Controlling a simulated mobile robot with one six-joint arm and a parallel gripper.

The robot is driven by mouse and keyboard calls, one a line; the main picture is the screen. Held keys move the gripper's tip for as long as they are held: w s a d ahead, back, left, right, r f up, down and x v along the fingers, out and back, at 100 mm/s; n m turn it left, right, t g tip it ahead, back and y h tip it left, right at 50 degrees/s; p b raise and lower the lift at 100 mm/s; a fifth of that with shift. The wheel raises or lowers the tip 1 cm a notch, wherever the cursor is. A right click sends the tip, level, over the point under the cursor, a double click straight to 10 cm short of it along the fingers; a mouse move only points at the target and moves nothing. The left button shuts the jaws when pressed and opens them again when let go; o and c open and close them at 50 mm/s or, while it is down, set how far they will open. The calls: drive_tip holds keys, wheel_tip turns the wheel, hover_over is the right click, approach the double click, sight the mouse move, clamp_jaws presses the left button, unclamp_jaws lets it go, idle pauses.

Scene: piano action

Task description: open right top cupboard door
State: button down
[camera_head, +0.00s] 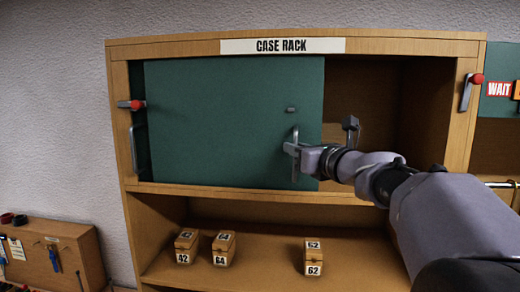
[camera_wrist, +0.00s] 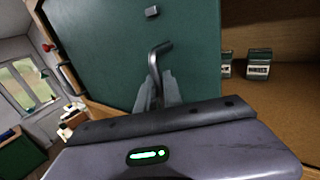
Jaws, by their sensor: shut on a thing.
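The green right top door (camera_head: 230,115) is a flat panel in the upper bay of the case rack. It stands to the left, overlapping the other green door (camera_head: 137,85), of which only a strip shows. The right part of the upper bay (camera_head: 375,100) is uncovered. My gripper (camera_head: 295,150) is shut on the grey bar handle (camera_head: 295,172) near the door's right edge. In the wrist view the handle (camera_wrist: 155,62) rises from between my fingers (camera_wrist: 158,92), with the door (camera_wrist: 120,45) behind it.
Red-tipped latches sit on the left frame post (camera_head: 130,104) and right frame post (camera_head: 471,90). Numbered wooden boxes (camera_head: 225,248) stand on the lower shelf. The wrist view shows small labelled boxes (camera_wrist: 258,63) right of the door. A low wooden cabinet (camera_head: 50,255) stands lower left.

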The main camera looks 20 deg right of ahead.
drive_tip(key=c, duration=1.8)
unclamp_jaws()
drive_tip(key=s+b, duration=0.1)
drive_tip(key=s, duration=0.4)
drive_tip(key=s+b, duration=0.1)
drive_tip(key=s, duration=0.5)
drive_tip(key=s+b, duration=0.2)
drive_tip(key=s, duration=0.4)
drive_tip(key=shift+s+d, duration=0.25)
drive_tip(key=shift+d, duration=0.1)
